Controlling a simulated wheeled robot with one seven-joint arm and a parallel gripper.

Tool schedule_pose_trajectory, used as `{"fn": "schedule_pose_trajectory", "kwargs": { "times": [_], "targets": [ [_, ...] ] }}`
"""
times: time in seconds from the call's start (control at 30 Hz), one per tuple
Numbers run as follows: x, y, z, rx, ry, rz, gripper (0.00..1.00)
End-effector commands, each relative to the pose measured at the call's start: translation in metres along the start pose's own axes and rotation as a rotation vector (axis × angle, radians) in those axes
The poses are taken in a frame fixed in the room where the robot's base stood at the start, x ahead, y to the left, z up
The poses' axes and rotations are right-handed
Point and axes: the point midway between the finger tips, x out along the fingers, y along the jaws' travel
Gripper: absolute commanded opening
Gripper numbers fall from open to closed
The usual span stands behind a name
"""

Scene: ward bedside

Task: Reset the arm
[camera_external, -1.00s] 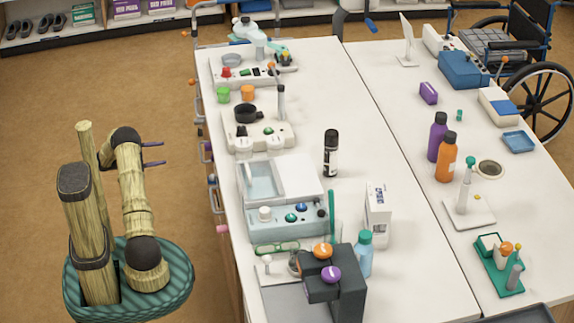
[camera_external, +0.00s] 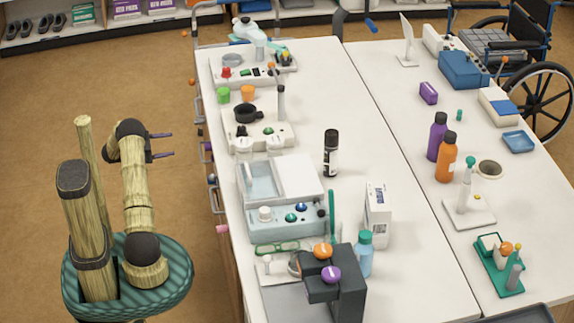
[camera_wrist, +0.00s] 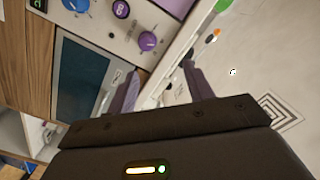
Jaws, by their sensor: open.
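My gripper (camera_external: 163,145) is on the left in the external view, beside the long white table and clear of it. Its two thin purple fingers point right, spread apart, with nothing between them. In the wrist view the open fingers (camera_wrist: 160,85) show again with an empty gap. My arm is folded above its green base, over the brown floor.
The white table (camera_external: 365,100) holds devices, bottles and boxes. A black bottle (camera_external: 331,153) stands near its middle and a dark grey machine (camera_external: 340,285) at its near end. A wheelchair (camera_external: 520,65) is at the far right. The floor (camera_external: 50,110) around my arm is clear.

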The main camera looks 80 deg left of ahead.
Motion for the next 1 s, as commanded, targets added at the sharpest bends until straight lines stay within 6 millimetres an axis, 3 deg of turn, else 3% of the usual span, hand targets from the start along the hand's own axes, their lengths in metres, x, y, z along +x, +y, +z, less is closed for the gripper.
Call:
{"fn": "schedule_pose_trajectory", "kwargs": {
  "times": [0.03, 0.2, 0.5, 0.63, 0.8, 1.0],
  "targets": [
    [0.025, -0.022, -0.021, 0.009, -0.013, -0.005, 0.52],
    [0.106, -0.070, -0.067, 0.010, -0.106, -0.051, 0.52],
    [0.229, -0.114, -0.170, -0.076, -0.268, -0.114, 0.52],
    [0.270, -0.118, -0.222, -0.138, -0.339, -0.122, 0.52],
    [0.309, -0.109, -0.293, -0.238, -0.438, -0.107, 0.52],
    [0.332, -0.079, -0.382, -0.364, -0.566, -0.047, 0.52]
  ]
}}
